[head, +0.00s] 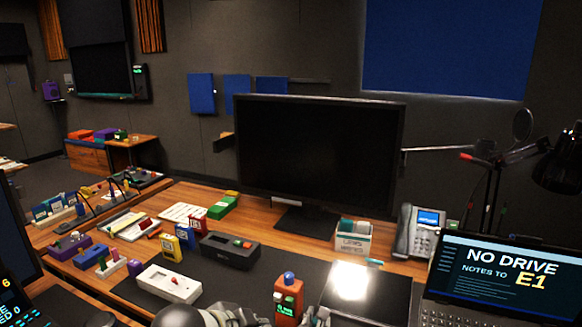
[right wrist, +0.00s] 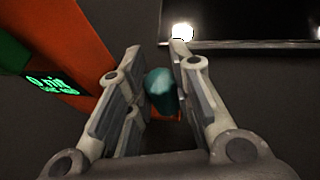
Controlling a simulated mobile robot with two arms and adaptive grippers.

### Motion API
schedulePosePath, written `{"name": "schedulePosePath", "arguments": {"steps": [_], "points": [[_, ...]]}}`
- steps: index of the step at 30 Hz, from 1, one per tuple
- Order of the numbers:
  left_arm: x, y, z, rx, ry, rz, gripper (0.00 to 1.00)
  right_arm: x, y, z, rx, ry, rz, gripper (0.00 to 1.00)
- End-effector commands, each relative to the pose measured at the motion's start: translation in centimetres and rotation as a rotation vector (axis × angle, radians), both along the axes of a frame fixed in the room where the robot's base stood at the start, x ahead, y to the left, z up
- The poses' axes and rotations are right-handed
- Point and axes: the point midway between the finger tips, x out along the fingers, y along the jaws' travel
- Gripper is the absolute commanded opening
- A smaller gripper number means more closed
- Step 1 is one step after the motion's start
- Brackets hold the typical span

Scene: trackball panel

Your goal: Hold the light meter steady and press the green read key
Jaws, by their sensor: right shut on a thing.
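The light meter (head: 288,303) is an upright orange box at the bottom of the head view, with a blue dome on top and a lit green readout. In the right wrist view its orange body and readout (right wrist: 55,85) stand left of my right gripper (right wrist: 156,52). The right fingers are closed around a teal rounded piece (right wrist: 161,92) with orange at its base; it seems part of the meter. In the head view the right gripper (head: 319,316) is beside the meter's right side. My left gripper (head: 235,315) is partly in view left of the meter, its fingertips unclear. I cannot make out the green read key.
A white box with a red knob (head: 170,284) and a black box (head: 230,250) lie to the left. A monitor (head: 318,150) stands behind.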

Motion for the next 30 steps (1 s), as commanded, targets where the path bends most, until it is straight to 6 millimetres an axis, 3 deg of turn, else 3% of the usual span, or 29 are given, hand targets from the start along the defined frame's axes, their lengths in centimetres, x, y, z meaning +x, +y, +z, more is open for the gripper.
{"name": "schedulePosePath", "arguments": {"steps": [18, 30], "points": [[-2.2, 1.4, 4.2, -0.001, -0.003, 0.000, 0.00, 0.0, 0.0, -0.1, 0.000, 0.001, 0.000, 0.00], [-2.5, 1.6, 4.6, -0.001, 0.000, 0.001, 0.00, 0.0, 0.0, -0.1, 0.000, 0.001, 0.000, 0.00]]}}
